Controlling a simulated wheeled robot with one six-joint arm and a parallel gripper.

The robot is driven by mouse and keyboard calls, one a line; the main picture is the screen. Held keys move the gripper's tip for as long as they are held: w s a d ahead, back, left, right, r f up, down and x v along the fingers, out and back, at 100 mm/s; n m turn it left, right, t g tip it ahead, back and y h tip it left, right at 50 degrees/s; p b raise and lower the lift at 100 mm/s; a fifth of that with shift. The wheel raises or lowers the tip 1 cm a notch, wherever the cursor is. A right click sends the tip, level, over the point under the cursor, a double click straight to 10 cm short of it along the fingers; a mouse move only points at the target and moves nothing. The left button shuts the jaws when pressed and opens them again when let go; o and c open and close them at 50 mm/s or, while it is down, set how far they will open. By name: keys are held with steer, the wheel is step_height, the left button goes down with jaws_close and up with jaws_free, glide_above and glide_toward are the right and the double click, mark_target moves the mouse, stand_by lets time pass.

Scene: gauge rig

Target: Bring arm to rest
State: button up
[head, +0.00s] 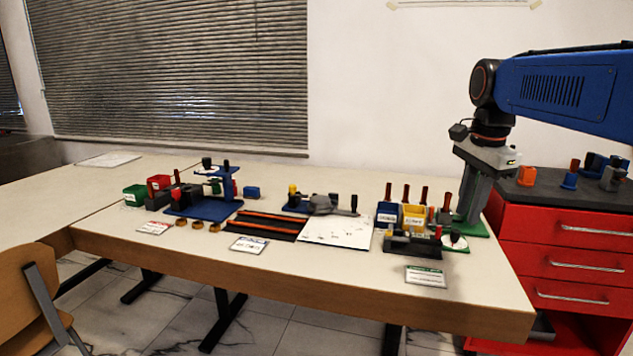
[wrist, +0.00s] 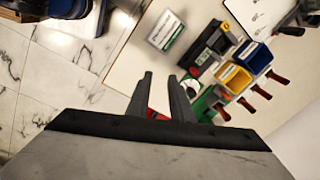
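My arm comes in from the right of the head view, its blue link level and the wrist bent down. My gripper (head: 468,208) points down above the right end of the table (head: 480,290). In the wrist view its two fingers (wrist: 161,76) stand apart with a clear gap between the tips, so it is open. No held object shows between the tips. A patch of red shows low between the finger bases; I cannot tell what it belongs to. Whether the fingertips clear the green base behind them is hard to tell in the head view.
Close by are a yellow bin (head: 414,216), a blue bin (head: 387,213), several brown-handled pieces, a dark fixture (head: 412,243) and a green-edged card (head: 425,276). A red drawer cabinet (head: 565,235) stands right, with pieces on top. A blue stand (head: 205,207) is farther left.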

steer(key=s+a+f+n+t, duration=0.1)
steer(key=s+f+n, duration=0.6)
steer(key=s+f, duration=0.3)
steer(key=s+a+f+n+t, duration=0.2)
steer(key=s+f+n, duration=0.6)
steer(key=s+f, duration=0.2)
steer(key=shift+s+a, duration=0.25)
steer(key=shift+s, duration=0.9)
